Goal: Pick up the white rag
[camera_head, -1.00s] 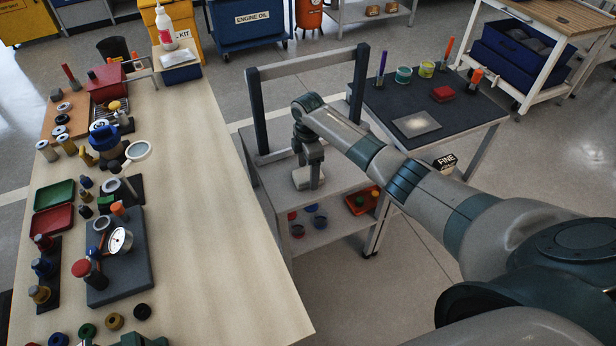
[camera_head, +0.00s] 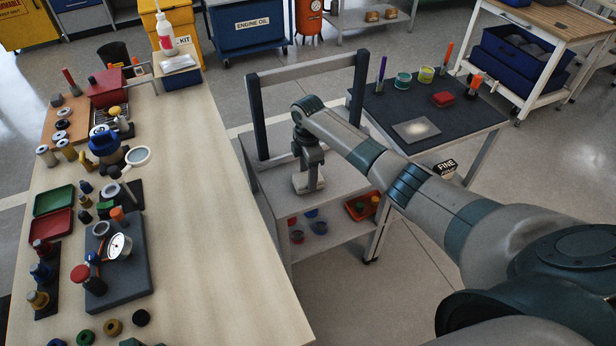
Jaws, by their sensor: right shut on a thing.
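The white rag (camera_head: 308,183) is a small pale folded bundle over the upper shelf of the grey cart (camera_head: 284,203). My right gripper (camera_head: 312,184) points down from above and is shut on the rag. The fingers hide part of it. I cannot tell whether the rag still touches the shelf. My left gripper is not in view.
A wooden bench (camera_head: 210,230) crowded with tools and parts stands at left. A dark-topped table (camera_head: 465,118) with cups, markers and a red block stands at right.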

